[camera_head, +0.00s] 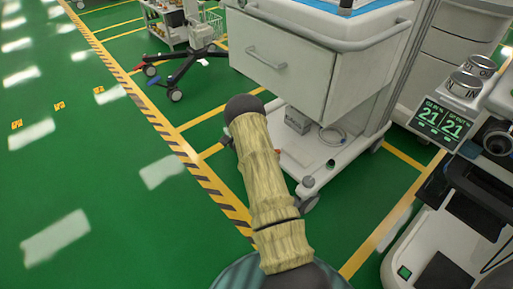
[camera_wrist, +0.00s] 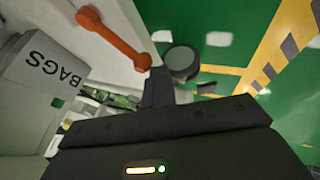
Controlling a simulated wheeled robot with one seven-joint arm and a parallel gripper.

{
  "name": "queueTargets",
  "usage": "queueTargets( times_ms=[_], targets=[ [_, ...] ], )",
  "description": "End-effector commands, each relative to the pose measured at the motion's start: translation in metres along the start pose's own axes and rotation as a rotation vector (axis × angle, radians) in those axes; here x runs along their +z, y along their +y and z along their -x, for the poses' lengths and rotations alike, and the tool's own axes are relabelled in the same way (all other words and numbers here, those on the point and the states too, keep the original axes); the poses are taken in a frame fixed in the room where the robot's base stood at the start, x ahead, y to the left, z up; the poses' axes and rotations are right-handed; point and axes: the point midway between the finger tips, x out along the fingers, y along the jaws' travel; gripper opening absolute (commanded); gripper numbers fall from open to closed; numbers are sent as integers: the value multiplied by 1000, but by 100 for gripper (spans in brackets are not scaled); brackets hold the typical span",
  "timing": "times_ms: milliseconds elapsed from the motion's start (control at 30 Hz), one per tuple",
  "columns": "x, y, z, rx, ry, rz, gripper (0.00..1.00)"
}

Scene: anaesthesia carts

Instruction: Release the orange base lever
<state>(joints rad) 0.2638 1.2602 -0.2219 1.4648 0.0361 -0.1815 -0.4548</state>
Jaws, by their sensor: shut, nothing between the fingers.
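The orange base lever (camera_wrist: 112,38) shows in the wrist view at upper left, a bar with rounded ends lying slanted against a pale surface. Its lower right end is close to my gripper (camera_wrist: 158,75), whose dark fingers are shut and empty. I cannot tell whether the fingertips touch the lever.
A dark round caster (camera_wrist: 182,62) lies just right of my fingers. A grey box marked BAGS (camera_wrist: 45,75) stands at left. In the head view a white drawer cart (camera_head: 310,75) stands ahead and a monitor (camera_head: 440,122) at right. Green floor (camera_head: 80,150) is open at left.

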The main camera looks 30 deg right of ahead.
Motion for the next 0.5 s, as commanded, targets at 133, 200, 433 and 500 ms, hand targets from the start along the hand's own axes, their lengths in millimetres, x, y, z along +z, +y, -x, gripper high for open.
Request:
queueTargets(
  times_ms=[133, 200, 433, 500],
  targets=[
    [7, 4, 2, 2, -7, -2, 0],
    [10, 6, 2, 2, -8, -3, 0],
    [20, 12, 4, 5, -12, -6, 0],
    [21, 12, 3, 5, -13, -7, 0]
  ],
)
